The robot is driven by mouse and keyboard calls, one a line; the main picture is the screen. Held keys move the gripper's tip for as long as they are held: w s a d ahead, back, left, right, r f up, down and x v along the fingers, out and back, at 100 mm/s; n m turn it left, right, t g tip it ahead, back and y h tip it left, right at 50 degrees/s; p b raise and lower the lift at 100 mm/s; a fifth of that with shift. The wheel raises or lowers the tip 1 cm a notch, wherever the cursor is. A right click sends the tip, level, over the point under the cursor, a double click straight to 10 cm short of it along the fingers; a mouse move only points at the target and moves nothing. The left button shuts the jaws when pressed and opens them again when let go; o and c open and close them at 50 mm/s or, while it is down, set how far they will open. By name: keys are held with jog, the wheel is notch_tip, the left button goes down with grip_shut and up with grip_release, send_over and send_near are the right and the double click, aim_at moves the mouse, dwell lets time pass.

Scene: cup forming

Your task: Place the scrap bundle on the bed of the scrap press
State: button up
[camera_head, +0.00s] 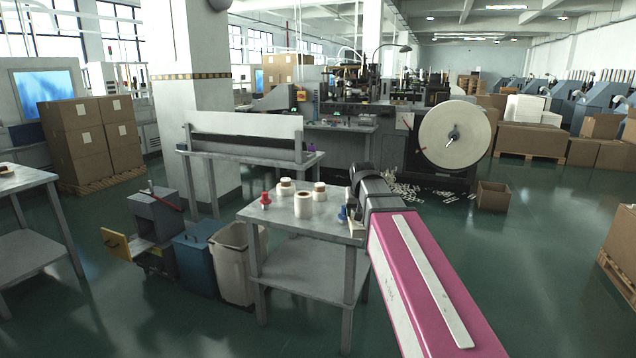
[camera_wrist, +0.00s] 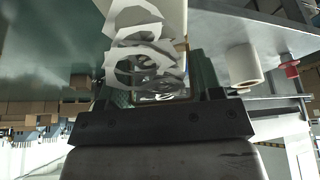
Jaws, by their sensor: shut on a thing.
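My gripper (camera_wrist: 158,88) is shut on the scrap bundle (camera_wrist: 140,45), a clump of thin white strips with cut-out rings, in the wrist view. The bundle sticks out beyond the jaws. In the head view the end of my arm is above the back right of the small table, and the bundle and fingertips are hidden behind it. A grey machine with a red lever and a yellow plate, which looks like the scrap press (camera_head: 155,216), stands at the left in the head view.
The small metal table (camera_head: 292,228) holds white rolls (camera_head: 303,205), a red knob-like piece (camera_head: 265,200) and a blue one (camera_head: 342,214). A blue bin (camera_head: 198,262) and a white bin (camera_head: 232,268) stand between table and press. Scrap litters the floor beyond the table.

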jog(key=s+d+f, duration=0.2)
jog(key=s+d, duration=0.3)
jog(key=s, duration=0.4)
jog(key=shift+s+f, duration=0.15)
jog(key=shift+f, duration=0.1)
